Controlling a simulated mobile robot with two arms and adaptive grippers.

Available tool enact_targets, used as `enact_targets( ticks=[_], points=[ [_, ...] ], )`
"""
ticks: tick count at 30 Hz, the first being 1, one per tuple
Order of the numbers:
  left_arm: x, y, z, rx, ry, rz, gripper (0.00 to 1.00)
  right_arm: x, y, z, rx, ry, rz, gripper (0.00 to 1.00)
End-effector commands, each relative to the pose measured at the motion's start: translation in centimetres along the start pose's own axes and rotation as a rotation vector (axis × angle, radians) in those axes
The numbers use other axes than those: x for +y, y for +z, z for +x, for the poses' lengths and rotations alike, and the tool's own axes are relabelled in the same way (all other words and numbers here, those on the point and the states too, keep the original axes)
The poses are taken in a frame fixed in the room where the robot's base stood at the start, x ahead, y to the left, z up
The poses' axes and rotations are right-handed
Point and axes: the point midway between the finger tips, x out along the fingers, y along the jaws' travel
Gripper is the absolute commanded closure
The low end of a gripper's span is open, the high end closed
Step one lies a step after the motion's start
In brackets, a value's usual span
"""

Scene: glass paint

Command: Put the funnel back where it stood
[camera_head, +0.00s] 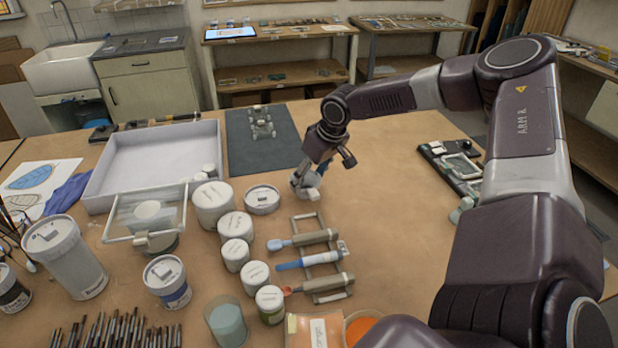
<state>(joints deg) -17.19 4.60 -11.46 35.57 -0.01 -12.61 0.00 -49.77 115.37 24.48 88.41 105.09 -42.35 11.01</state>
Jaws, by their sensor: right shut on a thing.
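My right gripper (318,166) reaches in from the right and points down over the middle of the table. It is shut on a small pale grey-and-blue thing, which I take to be the funnel (306,188). The gripper hides part of it, so its shape is hard to read. It is low, just behind the wooden rack; I cannot tell whether it touches the table. My left gripper is not in view.
The wooden rack (322,286) holds several handled tools. White-lidded jars (235,226) stand left of it, near a pale tray (150,142) and a dark mat (262,158). A glass-topped frame (118,216) is at left. The table (390,200) right of the rack is clear.

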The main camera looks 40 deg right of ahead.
Motion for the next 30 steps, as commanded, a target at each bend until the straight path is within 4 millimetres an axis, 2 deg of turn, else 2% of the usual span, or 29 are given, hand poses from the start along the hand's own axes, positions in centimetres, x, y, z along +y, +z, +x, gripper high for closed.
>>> enact_targets(
  ticks=[14, 15, 18, 21, 27, 30],
  points=[
    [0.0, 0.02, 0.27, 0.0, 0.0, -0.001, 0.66, -0.01, 0.04, 0.15, 0.001, 0.0, 0.0, 0.67],
    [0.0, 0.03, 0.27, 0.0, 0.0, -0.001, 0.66, -0.01, 0.04, 0.15, 0.001, 0.0, 0.0, 0.41],
    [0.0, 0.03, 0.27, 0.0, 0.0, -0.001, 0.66, 0.0, 0.04, 0.15, 0.001, 0.0, 0.0, 0.3],
    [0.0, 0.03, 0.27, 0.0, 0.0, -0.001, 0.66, 0.0, 0.05, 0.15, 0.0, 0.0, 0.0, 0.22],
    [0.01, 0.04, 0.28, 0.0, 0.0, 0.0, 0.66, 0.01, 0.09, 0.18, 0.0, 0.0, 0.0, 0.21],
    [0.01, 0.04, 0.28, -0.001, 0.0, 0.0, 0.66, 0.0, 0.09, 0.18, 0.0, 0.0, 0.0, 0.1]
  ],
)
